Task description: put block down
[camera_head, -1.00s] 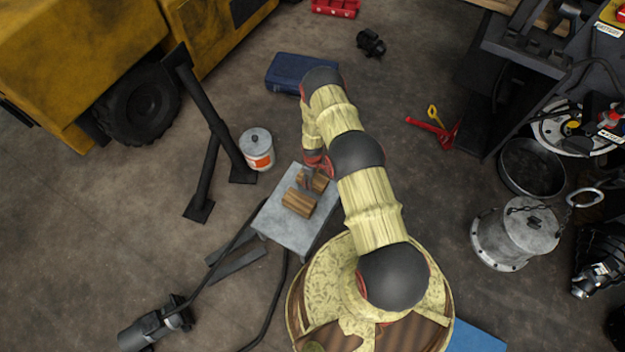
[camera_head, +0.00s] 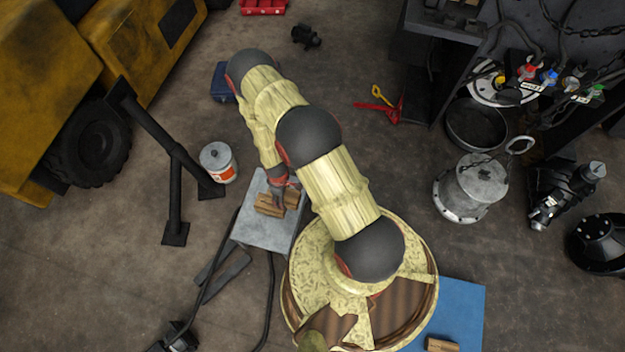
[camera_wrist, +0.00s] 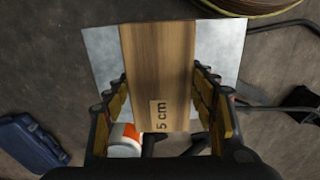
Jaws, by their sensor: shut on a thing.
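A wooden block (camera_wrist: 160,60) marked "5 cm" lies between the fingers of my gripper (camera_wrist: 160,95) in the wrist view, with both fingers against its sides. The grey table top (camera_wrist: 225,50) shows beneath and around it. In the head view my gripper (camera_head: 279,194) is low over the small grey table (camera_head: 262,236), at wooden block pieces (camera_head: 268,208). They look like two blocks close together, partly hidden by the gripper. I cannot tell whether the held block touches the table or the other block.
A white bucket (camera_head: 217,163) stands left of the table. Another wooden block (camera_head: 441,345) lies on a blue mat (camera_head: 462,300) at right. The table's near part is bare.

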